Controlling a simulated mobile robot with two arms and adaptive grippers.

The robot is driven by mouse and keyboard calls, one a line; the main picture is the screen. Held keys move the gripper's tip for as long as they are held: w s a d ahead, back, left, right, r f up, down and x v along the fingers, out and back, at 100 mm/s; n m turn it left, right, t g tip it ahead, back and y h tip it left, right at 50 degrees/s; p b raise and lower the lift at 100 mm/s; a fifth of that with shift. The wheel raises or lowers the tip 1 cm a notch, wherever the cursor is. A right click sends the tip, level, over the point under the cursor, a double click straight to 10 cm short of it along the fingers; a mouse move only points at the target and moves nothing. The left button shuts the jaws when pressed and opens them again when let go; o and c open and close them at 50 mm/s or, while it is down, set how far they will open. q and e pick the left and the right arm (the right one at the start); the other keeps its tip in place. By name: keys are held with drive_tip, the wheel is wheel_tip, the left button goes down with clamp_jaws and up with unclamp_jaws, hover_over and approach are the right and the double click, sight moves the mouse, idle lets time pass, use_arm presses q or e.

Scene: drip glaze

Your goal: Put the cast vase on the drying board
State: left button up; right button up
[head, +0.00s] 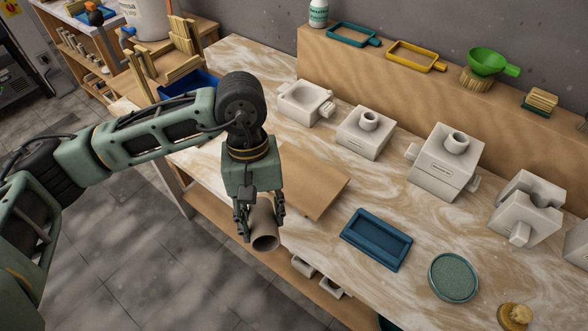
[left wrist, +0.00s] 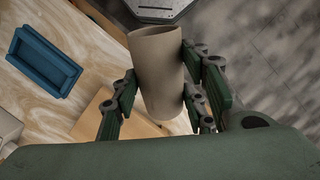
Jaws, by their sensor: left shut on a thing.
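The cast vase (head: 264,238) is a plain beige-grey open cylinder. My left gripper (head: 261,221) is shut on it, with fingers on both sides. In the head view the vase hangs tilted in front of the table's front edge, its round opening showing. The left wrist view also shows the vase (left wrist: 157,75) between the green finger pads. The drying board looks to be the flat light-brown wooden board (head: 318,184) on the table, just behind and right of the gripper; it is partly hidden by my arm. My right gripper is not in view.
On the marbled table, a blue rectangular tray (head: 376,239) and a round green dish (head: 453,277) lie right of the board, with a sponge (head: 514,316) further right. Several white plaster moulds (head: 446,165) stand behind. A raised wooden shelf (head: 350,70) runs along the wall.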

use_arm(q)
drive_tip(key=w+d+r+n+h+p, duration=0.1)
drive_tip(key=d+r+n+h+p, duration=0.35)
drive_tip(key=d, duration=0.45)
drive_tip(key=w+d+r+n+h+p, duration=0.25)
drive_tip(key=d+n+h, duration=0.25)
drive_tip(key=d+n, duration=0.35)
drive_tip(key=n+t+b, duration=0.5)
drive_tip(key=n+t, duration=0.8)
drive_tip(key=t, duration=0.4)
hover_over(295, 181)
drive_tip(key=f, duration=0.7)
drive_tip(key=shift+s+d+f, duration=0.15)
drive_tip(key=shift+s+d, duration=0.2)
drive_tip(key=shift+d, duration=0.05)
drive_tip(key=shift+w+a+f+b, duration=0.2)
drive_tip(key=shift+w+a+b, duration=0.15)
drive_tip(key=shift+a, duration=0.1)
wheel_tip(295, 181, down, 4)
drive_tip(key=b, duration=0.4)
drive_tip(key=shift+r, duration=0.15)
